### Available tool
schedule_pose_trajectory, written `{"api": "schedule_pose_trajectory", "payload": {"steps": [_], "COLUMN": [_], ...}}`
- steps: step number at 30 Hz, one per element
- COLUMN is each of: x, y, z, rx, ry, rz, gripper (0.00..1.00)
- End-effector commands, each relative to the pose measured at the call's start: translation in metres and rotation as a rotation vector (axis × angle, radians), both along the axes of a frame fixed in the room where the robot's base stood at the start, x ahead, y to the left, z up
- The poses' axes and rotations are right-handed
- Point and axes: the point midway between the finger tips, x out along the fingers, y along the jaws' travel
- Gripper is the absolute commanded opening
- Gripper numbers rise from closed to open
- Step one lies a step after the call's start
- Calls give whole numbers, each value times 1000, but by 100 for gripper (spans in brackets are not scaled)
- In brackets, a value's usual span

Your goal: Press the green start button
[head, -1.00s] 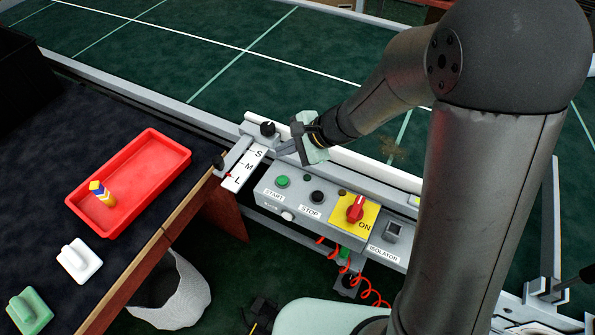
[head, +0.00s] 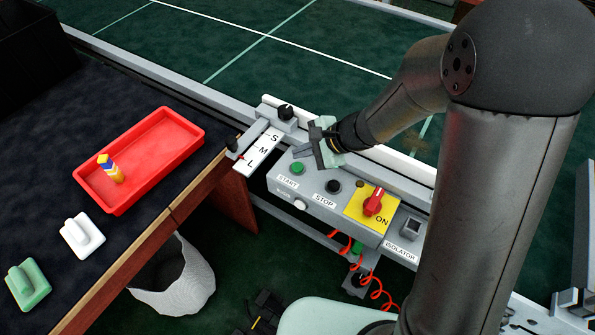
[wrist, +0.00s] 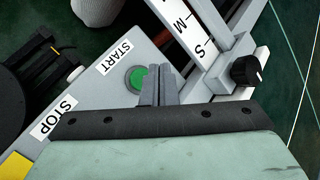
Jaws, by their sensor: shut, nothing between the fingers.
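The green start button (head: 297,168) sits at the left end of the grey control box (head: 325,208), above the START label. In the wrist view the green button (wrist: 137,78) is round, sits in a dark ring and lies just left of my fingers, with its right edge close to them. My gripper (head: 298,153) is shut and empty, just above and behind the button in the head view. In the wrist view the closed fingers (wrist: 158,70) point toward the box top beside the button. I cannot tell the exact height gap; no contact is visible.
A black stop button (head: 333,187) and a red knob on a yellow plate (head: 375,202) share the box. The S-M-L slider (head: 258,152) with its black knob (head: 286,112) stands left of my gripper. A red tray (head: 150,170) lies on the dark table.

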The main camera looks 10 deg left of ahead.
Motion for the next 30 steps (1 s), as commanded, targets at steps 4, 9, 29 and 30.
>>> {"api": "schedule_pose_trajectory", "payload": {"steps": [4, 9, 29, 30], "x": [0, 0, 0, 0], "y": [0, 0, 0, 0], "z": [-20, -21, -21, -21], "rx": [1, 1, 1, 1], "ry": [-1, -1, -1, -1], "rz": [-1, -1, 0, -1], "gripper": [0, 0, 0, 0]}}
